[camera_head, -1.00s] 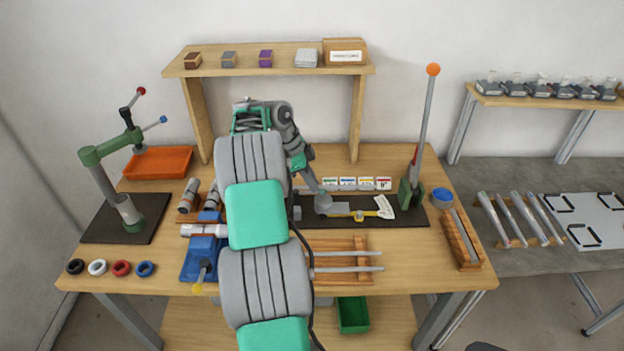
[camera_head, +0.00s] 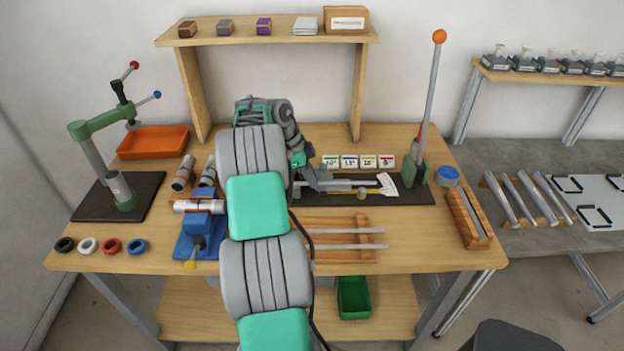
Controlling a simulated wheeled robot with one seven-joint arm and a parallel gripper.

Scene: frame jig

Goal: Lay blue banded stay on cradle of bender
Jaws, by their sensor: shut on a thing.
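The bender has a dark base plate (camera_head: 412,193), a white fan-shaped scale (camera_head: 388,186), a yellow pointer (camera_head: 372,194) and a long lever with an orange knob (camera_head: 439,37). My gripper (camera_head: 318,181) is at the left part of the bender, low over its plate, mostly hidden by my own arm. It is shut on a thin grey stay (camera_head: 348,182), which lies level across the bender toward the scale. Its blue band does not show, and I cannot tell whether the stay touches the cradle.
A wooden rack (camera_head: 313,258) with two grey rods is in front of the bender. A blue vise (camera_head: 198,238) stands left of my arm. Small labelled cards (camera_head: 348,161) stand behind the bender. A wooden trough (camera_head: 463,226) is at the right.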

